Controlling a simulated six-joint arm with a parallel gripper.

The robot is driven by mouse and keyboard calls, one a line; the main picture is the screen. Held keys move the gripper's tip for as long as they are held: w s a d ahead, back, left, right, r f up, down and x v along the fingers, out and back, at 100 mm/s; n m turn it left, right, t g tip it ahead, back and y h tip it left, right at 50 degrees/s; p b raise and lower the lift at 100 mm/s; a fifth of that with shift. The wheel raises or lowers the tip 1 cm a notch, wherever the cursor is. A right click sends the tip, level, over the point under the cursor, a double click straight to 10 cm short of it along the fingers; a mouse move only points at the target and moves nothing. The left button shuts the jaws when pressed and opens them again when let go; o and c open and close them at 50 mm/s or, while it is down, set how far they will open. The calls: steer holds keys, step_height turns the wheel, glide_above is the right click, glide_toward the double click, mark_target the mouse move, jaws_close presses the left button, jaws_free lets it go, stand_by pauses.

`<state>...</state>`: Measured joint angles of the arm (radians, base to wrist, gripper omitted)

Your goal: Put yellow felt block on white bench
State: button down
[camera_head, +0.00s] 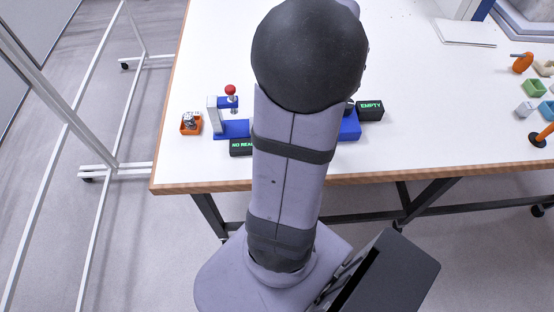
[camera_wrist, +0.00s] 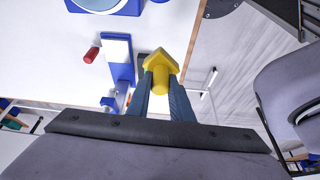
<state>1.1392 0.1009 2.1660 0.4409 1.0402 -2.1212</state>
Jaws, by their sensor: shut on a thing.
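The yellow felt block (camera_wrist: 160,62) is in the wrist view, between the two dark fingertips of my gripper (camera_wrist: 162,78). My gripper is shut on it. The block looks held clear of the surfaces below, near the bench edge in that view, but its height is hard to judge. The white bench (camera_head: 405,95) fills the upper part of the head view, and its white top (camera_wrist: 45,60) is at the left of the wrist view. In the head view, my arm hides both my gripper and the block.
On the bench, a blue and white device with a red knob (camera_head: 230,90) stands left of my arm, beside an orange tray (camera_head: 190,124). A black display reading EMPTY (camera_head: 370,109) is right of my arm. Small coloured items lie far right. Bare bench lies between.

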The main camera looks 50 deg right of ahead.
steer(key=shift+a+f+m, duration=0.15)
steer(key=shift+m, duration=0.15)
steer(key=shift+f+p, duration=0.75)
steer(key=shift+f, duration=4.1)
steer(key=shift+f, duration=0.2)
steer(key=c, duration=1.6)
jaws_free()
steer(key=shift+o, duration=0.2)
steer(key=shift+r, duration=0.15)
steer(key=shift+r, duration=0.1)
steer(key=b+v, duration=0.2)
steer(key=v, duration=1)
